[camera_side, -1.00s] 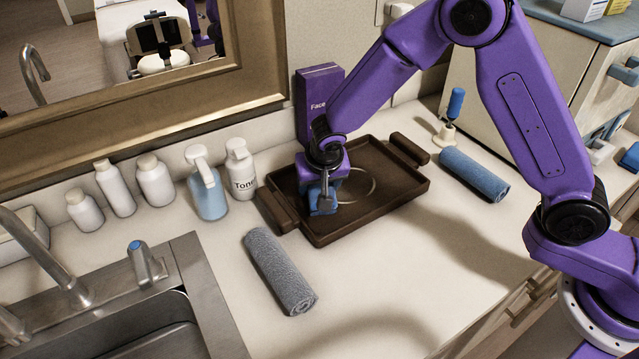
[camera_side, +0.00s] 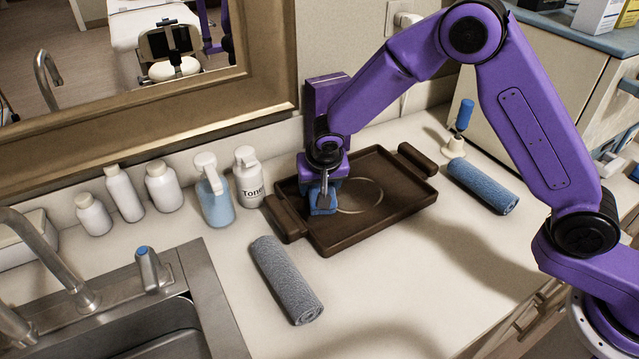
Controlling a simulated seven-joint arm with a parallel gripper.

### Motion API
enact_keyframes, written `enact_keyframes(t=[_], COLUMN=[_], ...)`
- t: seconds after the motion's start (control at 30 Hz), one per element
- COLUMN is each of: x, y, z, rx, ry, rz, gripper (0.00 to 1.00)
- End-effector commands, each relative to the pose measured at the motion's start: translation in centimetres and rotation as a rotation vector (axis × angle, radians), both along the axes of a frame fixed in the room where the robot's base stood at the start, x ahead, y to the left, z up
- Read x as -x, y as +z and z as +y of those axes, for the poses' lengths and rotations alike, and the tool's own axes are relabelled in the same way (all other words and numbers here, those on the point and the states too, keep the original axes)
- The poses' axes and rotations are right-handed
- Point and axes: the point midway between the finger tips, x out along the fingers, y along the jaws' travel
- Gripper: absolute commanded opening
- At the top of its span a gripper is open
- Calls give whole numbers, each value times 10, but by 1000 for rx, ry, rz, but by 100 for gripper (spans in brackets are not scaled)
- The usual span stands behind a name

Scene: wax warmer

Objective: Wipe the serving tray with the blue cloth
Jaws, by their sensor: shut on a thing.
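The brown serving tray (camera_side: 409,213) lies on the counter, with a raised rim and a handle at each end. A pale ring mark (camera_side: 381,197) shows on its floor. My gripper (camera_side: 322,199) points down over the tray's left part, shut on a bunched blue cloth (camera_side: 323,209). The cloth is low at the tray floor, at the left of the ring; its underside is hidden, so I cannot tell how firmly it touches.
A grey rolled towel (camera_side: 287,281) lies in front of the tray, a blue rolled towel (camera_side: 483,187) to its right. A toner bottle (camera_side: 249,178), a blue pump bottle (camera_side: 216,204) and several white bottles stand left. The sink (camera_side: 205,300) is front left. Counter right of the grey towel is clear.

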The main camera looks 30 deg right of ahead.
Motion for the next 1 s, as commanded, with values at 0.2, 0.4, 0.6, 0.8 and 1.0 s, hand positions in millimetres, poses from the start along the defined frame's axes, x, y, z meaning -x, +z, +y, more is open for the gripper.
enact_keyframes(t=[0.2,0.4,0.6,0.8,1.0], x=[0,0,-1,-1,-2], y=[-1,0,0,0,0], z=[-3,-7,-23,-38,-51], rx=[0,1,0,1,1], ry=[0,0,-2,-1,0], rz=[0,0,0,0,0], gripper=[38,38,38,38,38])
